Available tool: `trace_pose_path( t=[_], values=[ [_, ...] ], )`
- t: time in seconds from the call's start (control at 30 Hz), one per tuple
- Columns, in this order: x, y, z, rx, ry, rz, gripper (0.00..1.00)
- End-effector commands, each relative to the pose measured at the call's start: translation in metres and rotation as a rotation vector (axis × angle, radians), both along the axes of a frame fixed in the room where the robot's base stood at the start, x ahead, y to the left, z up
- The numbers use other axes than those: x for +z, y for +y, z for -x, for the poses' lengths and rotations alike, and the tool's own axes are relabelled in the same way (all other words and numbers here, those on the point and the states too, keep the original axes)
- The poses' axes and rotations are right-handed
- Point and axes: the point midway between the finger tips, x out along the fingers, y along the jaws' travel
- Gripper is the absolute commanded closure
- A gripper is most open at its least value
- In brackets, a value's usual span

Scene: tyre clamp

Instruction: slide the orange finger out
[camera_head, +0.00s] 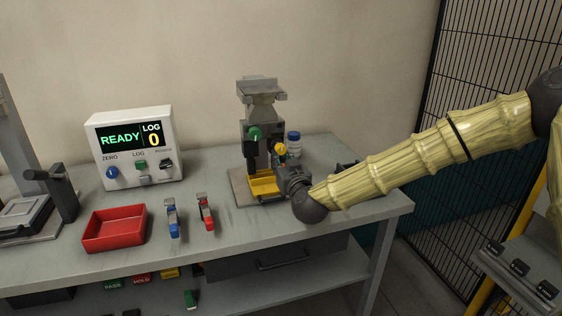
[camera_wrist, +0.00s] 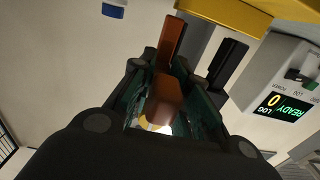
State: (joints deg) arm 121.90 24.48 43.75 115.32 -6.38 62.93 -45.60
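The orange finger (camera_wrist: 171,42) shows in the wrist view as a brownish-orange bar, with its near end between the teal-lined fingers of my gripper (camera_wrist: 166,92). Both pads appear to press against its sides. In the head view my gripper (camera_head: 284,178) is low at the right front of the grey tyre clamp stand (camera_head: 261,108), beside its yellow tray-like part (camera_head: 264,185). The orange finger cannot be made out there, hidden by my gripper and wrist. A dark finger (camera_wrist: 229,66) stands beside the orange one in the wrist view.
A display box (camera_head: 134,148) reads READY and LOG 0. A red tray (camera_head: 114,228), a blue-ended clamp piece (camera_head: 172,218) and a red-ended one (camera_head: 206,212) lie left of the stand. A white bottle with a blue cap (camera_head: 294,144) stands behind. A mesh fence (camera_head: 490,80) is at the right.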

Motion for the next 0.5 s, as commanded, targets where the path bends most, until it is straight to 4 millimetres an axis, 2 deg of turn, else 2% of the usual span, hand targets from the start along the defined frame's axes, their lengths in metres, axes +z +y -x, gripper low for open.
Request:
trace_pose_path(
  t=[0.5],
  values=[
    [0.0030, 0.0000, 0.0000, 0.000, -0.002, -0.001, 1.00]
  ],
)
